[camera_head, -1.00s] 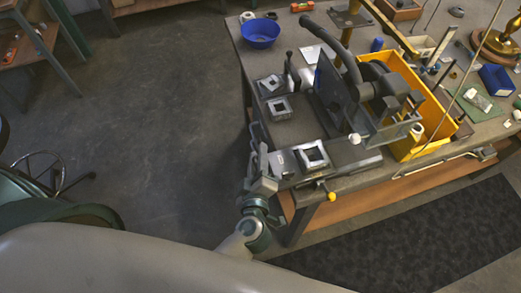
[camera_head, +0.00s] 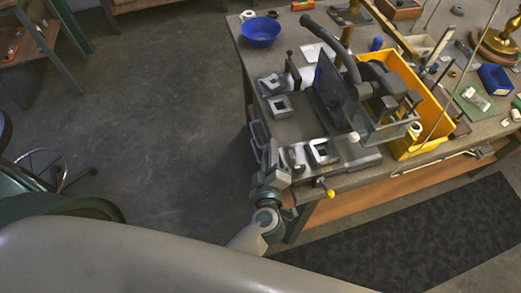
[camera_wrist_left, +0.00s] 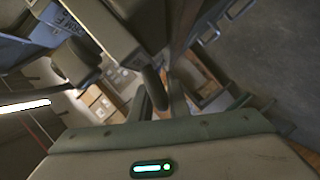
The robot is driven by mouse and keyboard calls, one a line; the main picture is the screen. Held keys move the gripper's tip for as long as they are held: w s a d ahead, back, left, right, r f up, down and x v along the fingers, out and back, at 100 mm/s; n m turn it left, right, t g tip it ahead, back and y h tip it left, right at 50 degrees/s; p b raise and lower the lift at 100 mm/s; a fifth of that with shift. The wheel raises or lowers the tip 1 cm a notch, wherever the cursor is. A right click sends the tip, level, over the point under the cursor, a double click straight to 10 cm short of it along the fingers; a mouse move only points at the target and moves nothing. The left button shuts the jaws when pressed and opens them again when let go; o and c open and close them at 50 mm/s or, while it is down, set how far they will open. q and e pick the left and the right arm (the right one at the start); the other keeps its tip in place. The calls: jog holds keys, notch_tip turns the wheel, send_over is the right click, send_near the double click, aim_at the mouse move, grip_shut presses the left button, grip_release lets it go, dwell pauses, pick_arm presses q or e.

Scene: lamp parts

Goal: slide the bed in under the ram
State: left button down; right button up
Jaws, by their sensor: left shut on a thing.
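The bed (camera_head: 307,162) is a grey metal slide with a square, open-centred frame on top. It lies at the table's front left edge, in front of the press. The press (camera_head: 333,88) is dark, with a long curved lever arm; its ram is hard to make out from this angle. My left gripper (camera_head: 291,157) is at the bed's left end, shut on it, though the contact is small and partly hidden. My right gripper is out of view.
A yellow bin (camera_head: 437,137) stands to the right of the press. Two small square-holed blocks, one of them here (camera_head: 280,106), sit behind the bed, with a blue bowl (camera_head: 261,32) farther back. A yellow-knobbed handle (camera_head: 330,194) sticks out at the table's front edge.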

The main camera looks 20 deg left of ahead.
pick_arm(q)
jog(key=shift+d+f, duration=0.3)
jog(key=shift+f, duration=0.15)
jog(key=c, duration=1.8)
grip_release()
jog(key=shift+a, duration=0.1)
jog(key=shift+w+r, duration=0.1)
jog(key=shift+w, duration=0.05)
jog(key=shift+r, duration=0.15)
